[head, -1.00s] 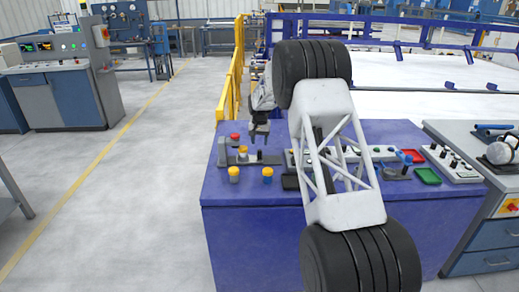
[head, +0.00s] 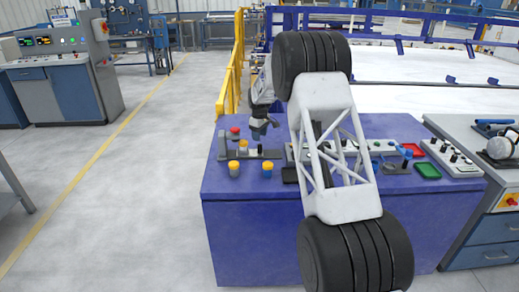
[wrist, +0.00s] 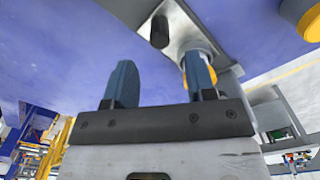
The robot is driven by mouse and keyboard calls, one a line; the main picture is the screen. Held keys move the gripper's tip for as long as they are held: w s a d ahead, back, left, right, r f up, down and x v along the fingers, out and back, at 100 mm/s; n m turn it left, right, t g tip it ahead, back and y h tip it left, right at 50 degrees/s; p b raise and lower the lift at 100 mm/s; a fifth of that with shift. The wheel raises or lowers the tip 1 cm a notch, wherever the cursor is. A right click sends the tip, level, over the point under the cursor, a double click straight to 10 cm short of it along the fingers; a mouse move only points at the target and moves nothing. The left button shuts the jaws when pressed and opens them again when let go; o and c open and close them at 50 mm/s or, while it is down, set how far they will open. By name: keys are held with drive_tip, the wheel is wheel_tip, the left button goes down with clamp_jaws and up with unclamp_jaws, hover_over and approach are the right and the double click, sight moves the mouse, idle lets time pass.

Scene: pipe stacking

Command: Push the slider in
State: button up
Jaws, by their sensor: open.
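The grey fixture (head: 268,154) on the blue table has an upright end plate (head: 222,146) at its left and small raised parts along its base. It also shows at the top of the wrist view (wrist: 185,22), with a dark round peg (wrist: 159,31) on it. I cannot tell for certain which part is the slider. My gripper (head: 259,133) is above the fixture in the head view, tilted. In the wrist view my gripper (wrist: 160,82) has its two blue fingers apart with nothing between them. The right finger partly hides a yellow-and-white part of the fixture.
Two yellow-topped cylinders (head: 234,169) (head: 267,169) stand in front of the fixture. A red knob (head: 235,131) is behind it.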

sight(259, 144)
drive_tip(key=shift+f, duration=0.15)
idle(0.4)
drive_tip(key=shift+f, duration=3.75)
drive_tip(key=shift+c, duration=0.4)
clamp_jaws()
